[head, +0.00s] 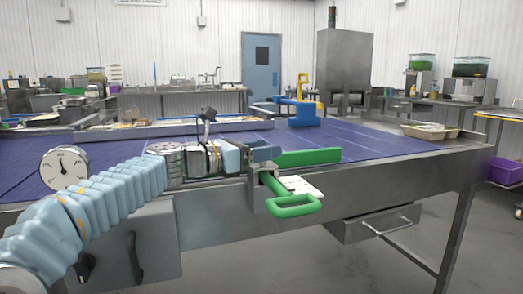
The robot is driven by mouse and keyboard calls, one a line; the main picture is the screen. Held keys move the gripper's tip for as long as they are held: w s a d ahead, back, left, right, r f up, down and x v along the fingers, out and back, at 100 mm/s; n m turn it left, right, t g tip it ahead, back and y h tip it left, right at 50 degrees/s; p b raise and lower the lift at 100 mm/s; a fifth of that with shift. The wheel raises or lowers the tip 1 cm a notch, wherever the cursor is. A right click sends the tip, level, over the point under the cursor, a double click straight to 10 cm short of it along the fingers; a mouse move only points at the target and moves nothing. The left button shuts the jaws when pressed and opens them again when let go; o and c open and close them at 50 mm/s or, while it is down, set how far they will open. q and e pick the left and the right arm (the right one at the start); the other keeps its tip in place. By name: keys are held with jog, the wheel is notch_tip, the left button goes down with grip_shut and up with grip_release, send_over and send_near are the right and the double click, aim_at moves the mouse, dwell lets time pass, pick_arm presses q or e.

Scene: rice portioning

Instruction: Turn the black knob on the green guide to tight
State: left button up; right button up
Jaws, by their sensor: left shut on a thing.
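The green guide (308,157) is a flat green bar along the near edge of the blue conveyor belt. A metal bracket (262,197) below its left end is fixed to the conveyor's side, with a green loop handle (293,207) sticking out toward me. My left gripper (268,154) comes in from the left along the near rail and is at the guide's left end, above the bracket. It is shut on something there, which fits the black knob. The knob itself is hidden by the gripper, so its turn cannot be seen. My right gripper is out of view.
The blue belt (380,146) runs across the metal table. A beige tray (430,131) stands at its far right corner. A blue and yellow fixture (303,112) stands at the far side. A drawer (375,226) hangs below, and a purple bin (506,171) is at right.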

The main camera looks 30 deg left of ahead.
pick_arm(q)
jog(key=o, duration=1)
jog(key=v, duration=1.3)
jog(key=shift+s+a+b, duration=0.15)
jog(key=shift+s+b, duration=0.15)
jog(key=shift+s, duration=0.05)
